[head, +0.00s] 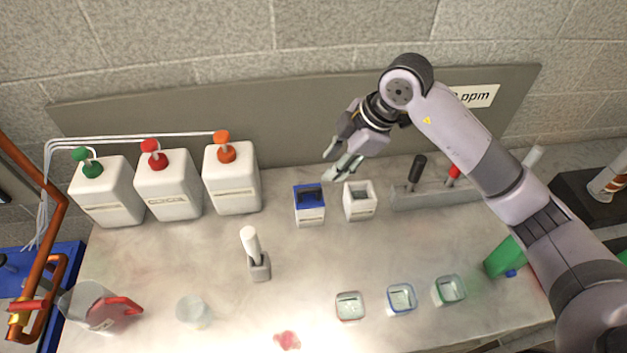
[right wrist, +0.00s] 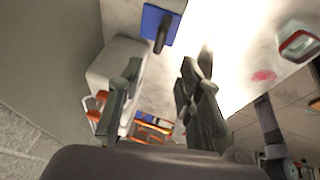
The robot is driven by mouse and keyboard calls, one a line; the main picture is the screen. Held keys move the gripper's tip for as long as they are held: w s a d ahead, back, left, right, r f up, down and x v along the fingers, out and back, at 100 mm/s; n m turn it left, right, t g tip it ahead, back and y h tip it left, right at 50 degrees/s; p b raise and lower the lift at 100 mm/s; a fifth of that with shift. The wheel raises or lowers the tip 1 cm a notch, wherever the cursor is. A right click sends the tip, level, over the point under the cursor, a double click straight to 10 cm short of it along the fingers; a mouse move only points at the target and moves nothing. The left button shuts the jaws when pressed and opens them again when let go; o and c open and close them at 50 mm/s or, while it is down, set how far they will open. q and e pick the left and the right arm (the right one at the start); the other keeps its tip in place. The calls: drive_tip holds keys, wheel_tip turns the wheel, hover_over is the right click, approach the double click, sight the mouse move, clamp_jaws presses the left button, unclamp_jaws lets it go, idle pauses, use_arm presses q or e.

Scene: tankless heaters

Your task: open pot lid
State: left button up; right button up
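A small white square pot (head: 310,217) with a blue lid (head: 308,192) stands on the bench near the back middle. The lid sits on the pot and has a dark handle on top. The blue lid also shows at the top of the right wrist view (right wrist: 155,24), with its dark handle pointing toward the camera. My right gripper (head: 337,176) is open and empty, above and to the right of the pot, apart from the lid. Its two fingers stand apart in the right wrist view (right wrist: 161,68). My left gripper is not in view.
A white pot without a lid (head: 360,212) stands just right. White pump bottles (head: 232,187) stand left. A rack (head: 433,196) holds handled tools at the right. Small square dishes (head: 401,298), a grey stand (head: 259,268) and a red-handled jug (head: 97,305) are in front.

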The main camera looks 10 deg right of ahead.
sight(310, 188)
drive_tip(key=p+x, duration=0.2)
drive_tip(key=x, duration=0.8)
drive_tip(key=shift+a+f, duration=0.2)
drive_tip(key=shift+f, duration=0.1)
drive_tip(key=shift+c, duration=0.6)
clamp_jaws()
drive_tip(key=shift+r, duration=0.1)
